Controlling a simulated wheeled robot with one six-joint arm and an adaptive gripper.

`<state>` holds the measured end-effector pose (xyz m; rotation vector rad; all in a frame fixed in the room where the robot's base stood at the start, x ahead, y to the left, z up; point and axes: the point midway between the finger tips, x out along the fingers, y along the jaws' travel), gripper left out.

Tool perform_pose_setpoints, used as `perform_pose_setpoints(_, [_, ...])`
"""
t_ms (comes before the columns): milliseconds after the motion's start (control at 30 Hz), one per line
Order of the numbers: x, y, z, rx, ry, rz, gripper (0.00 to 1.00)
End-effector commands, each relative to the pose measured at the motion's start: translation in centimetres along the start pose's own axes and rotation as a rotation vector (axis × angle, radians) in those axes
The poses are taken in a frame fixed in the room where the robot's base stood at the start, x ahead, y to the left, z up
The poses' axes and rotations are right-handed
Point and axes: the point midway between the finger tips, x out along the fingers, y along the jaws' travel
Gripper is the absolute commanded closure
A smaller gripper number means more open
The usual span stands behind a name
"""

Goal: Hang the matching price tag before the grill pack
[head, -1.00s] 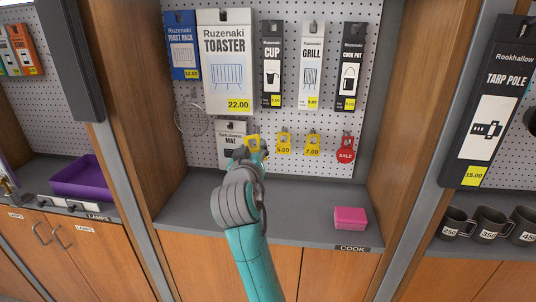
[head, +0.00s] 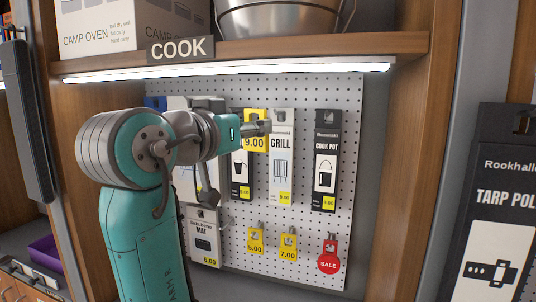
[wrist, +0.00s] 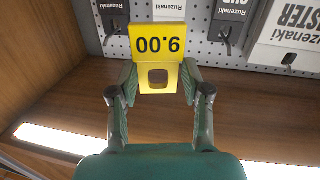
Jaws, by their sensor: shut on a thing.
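My gripper (head: 262,128) is shut on a yellow price tag (head: 255,144) reading 9.00, held up with its number facing out. In the head view the tag overlaps the cup pack's upper right and the left edge of the white grill pack (head: 281,165). The grill pack hangs on the pegboard with a small yellow price label near its bottom. In the wrist view the tag (wrist: 157,42) appears upside down between my fingertips (wrist: 156,78), in line with a white pack (wrist: 170,9) behind it. The tag looks apart from the board; the grill hook's tip is not clear.
The dark cup pack (head: 241,178) and cook pot pack (head: 326,160) hang either side of the grill pack. Below hang yellow tags 5.00 (head: 255,241) and 7.00 (head: 288,246) and a red sale tag (head: 329,258). A lit wooden shelf (head: 300,52) overhangs the board.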

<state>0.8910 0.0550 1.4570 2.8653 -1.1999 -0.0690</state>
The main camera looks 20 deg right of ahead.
Motion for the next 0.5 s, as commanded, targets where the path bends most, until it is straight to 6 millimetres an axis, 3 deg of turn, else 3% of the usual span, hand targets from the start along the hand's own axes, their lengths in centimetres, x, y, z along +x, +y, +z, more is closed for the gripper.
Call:
perform_pose_setpoints(167, [-0.6, 0.0, -0.7, 0.006, 0.001, 0.003, 0.73])
perform_pose_setpoints(500, [1.2, -0.2, -0.8, 0.005, 0.002, 0.004, 0.73])
